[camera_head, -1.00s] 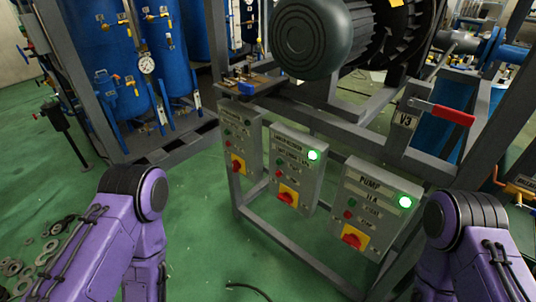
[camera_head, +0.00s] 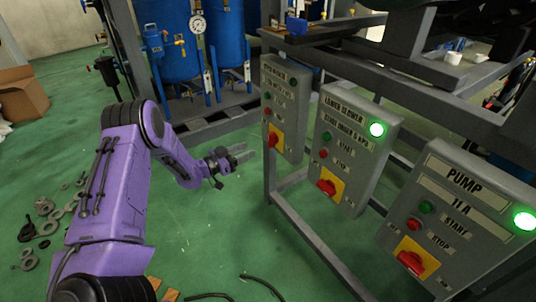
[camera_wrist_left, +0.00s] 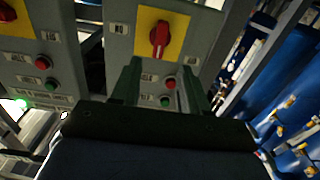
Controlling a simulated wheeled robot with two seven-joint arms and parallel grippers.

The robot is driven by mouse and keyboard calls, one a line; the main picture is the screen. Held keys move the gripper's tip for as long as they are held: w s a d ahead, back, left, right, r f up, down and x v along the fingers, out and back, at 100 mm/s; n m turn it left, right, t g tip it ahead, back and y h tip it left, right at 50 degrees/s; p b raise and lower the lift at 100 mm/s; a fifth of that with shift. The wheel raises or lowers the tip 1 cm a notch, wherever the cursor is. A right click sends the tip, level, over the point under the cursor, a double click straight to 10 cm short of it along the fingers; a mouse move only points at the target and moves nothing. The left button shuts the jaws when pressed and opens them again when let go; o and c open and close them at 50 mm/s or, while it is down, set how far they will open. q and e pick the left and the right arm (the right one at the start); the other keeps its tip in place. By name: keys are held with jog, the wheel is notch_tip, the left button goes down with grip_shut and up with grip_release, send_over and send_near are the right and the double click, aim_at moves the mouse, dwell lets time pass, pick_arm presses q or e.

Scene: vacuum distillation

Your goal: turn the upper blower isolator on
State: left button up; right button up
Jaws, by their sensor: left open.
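The upper blower panel (camera_head: 287,112) is the leftmost of three grey boxes in the head view, partly seen edge-on. Its isolator (camera_head: 274,138) is a red knob on a yellow plate near the bottom. In the left wrist view, the isolator's knob (camera_wrist_left: 160,38) stands roughly upright in the picture, beyond the fingertips. My left gripper (camera_head: 244,152) is open and empty, left of the panel and apart from the knob. In the left wrist view its fingers (camera_wrist_left: 160,75) frame the panel, with a red and a green button showing between them. My right gripper is out of view.
The lower blower panel (camera_head: 352,148) and pump panel (camera_head: 450,215) stand to the right, each with a lit green lamp. A grey frame (camera_head: 318,238) carries the panels. Blue tanks (camera_head: 172,45) stand behind. Loose rings (camera_head: 50,212) lie on the green floor at left.

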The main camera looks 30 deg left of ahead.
aim_at(269, 140)
pick_arm(q)
jog(key=b+x, duration=0.1)
jog(key=x, duration=0.9)
jog(key=shift+w+r, duration=0.2)
jog(key=shift+c, duration=0.3)
jog(key=shift+m, duration=0.3)
grip_shut()
